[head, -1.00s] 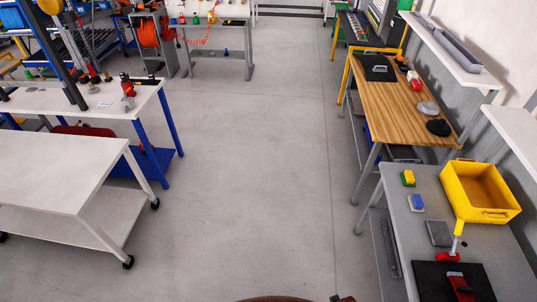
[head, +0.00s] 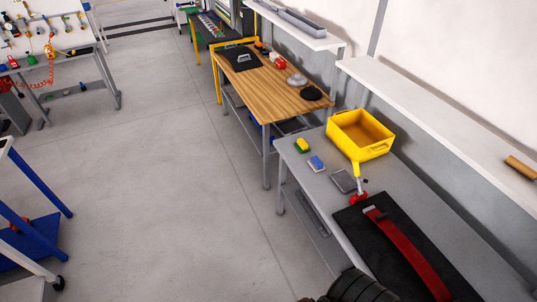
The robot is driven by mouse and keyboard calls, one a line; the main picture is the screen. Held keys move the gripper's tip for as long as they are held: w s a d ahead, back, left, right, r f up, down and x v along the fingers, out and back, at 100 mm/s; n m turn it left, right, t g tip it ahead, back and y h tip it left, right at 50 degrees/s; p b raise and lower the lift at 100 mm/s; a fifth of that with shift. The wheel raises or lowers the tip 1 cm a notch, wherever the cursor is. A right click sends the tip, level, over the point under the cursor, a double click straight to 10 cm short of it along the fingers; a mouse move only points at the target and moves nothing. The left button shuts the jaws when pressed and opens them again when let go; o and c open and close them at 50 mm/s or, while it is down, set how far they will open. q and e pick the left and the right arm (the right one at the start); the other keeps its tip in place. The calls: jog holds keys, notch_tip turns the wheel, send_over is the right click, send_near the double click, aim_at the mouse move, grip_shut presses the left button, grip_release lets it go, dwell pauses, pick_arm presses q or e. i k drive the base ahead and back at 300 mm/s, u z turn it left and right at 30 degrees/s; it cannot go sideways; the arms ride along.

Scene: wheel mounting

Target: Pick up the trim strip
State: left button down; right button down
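A long, curved red strip (head: 408,256), which looks like the trim strip, lies on a black mat (head: 365,240) on the grey workbench at the lower right. A grey piece shows at its far end. Its near end reaches close to the bottom edge of the picture. Neither of my grippers is in view.
A dark ribbed round object (head: 355,287) cuts into the bottom edge. Open floor (head: 170,200) lies left.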

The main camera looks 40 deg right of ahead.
aim_at(435, 286)
jog(key=z, duration=3.1)
jog(key=k, duration=1.05)
jog(key=u, duration=1.2)
jog(key=i, duration=0.75)
jog(key=z, duration=0.55)
jog(key=i, duration=0.8)
jog(key=z, duration=0.8)
